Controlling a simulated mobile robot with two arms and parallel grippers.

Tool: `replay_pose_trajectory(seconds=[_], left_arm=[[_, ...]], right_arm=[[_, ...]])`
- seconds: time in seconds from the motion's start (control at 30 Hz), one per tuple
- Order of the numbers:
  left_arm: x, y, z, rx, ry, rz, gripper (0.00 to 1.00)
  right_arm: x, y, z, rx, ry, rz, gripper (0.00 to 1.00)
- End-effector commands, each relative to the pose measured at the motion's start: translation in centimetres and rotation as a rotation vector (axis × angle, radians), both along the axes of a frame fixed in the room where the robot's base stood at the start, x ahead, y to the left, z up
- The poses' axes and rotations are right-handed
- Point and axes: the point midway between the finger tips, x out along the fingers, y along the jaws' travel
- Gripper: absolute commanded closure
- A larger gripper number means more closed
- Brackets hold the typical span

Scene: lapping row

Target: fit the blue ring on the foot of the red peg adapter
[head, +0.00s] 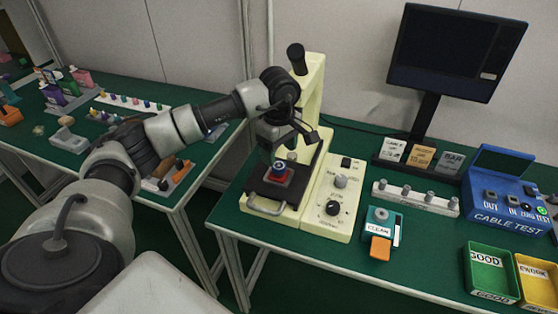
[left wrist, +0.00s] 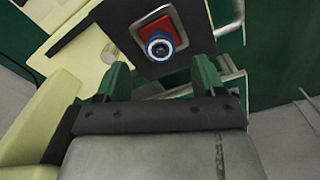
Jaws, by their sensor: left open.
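The red peg adapter (head: 270,178) sits on the dark plate of the cream press; its square red base also shows in the left wrist view (left wrist: 167,24). The blue ring (head: 279,166) is on top of the adapter, around its pale round centre, and shows in the left wrist view (left wrist: 159,46). I cannot tell how far down it sits. My left gripper (head: 279,149) is above the adapter. In the left wrist view its two green fingers (left wrist: 162,72) are apart with nothing between them, and the ring lies just beyond their tips. My right gripper is not in view.
The cream press (head: 316,95) rises behind my left gripper, with a knobbed control panel (head: 335,198) to its right. Further right are a teal CLEAN box (head: 381,222), a grey peg rack (head: 415,198), a blue cable tester (head: 505,208) and a green bin (head: 490,275).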

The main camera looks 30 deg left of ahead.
Motion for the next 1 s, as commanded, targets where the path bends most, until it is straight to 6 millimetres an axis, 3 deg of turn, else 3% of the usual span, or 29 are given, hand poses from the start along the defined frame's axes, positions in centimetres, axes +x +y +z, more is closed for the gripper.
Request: replay_pose_trajectory(seconds=[0.2, 0.37, 1.0], left_arm=[[0.0, 0.0, 4.3, 0.0, -0.003, 0.0, 0.31], [0.0, 0.0, 6.0, 0.0, -0.002, 0.0, 0.31], [0.0, -0.1, 6.4, -0.002, 0.0, 0.0, 0.31]], right_arm=[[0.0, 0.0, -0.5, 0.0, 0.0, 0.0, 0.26], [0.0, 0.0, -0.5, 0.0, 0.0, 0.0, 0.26], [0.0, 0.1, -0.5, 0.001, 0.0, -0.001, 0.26]])
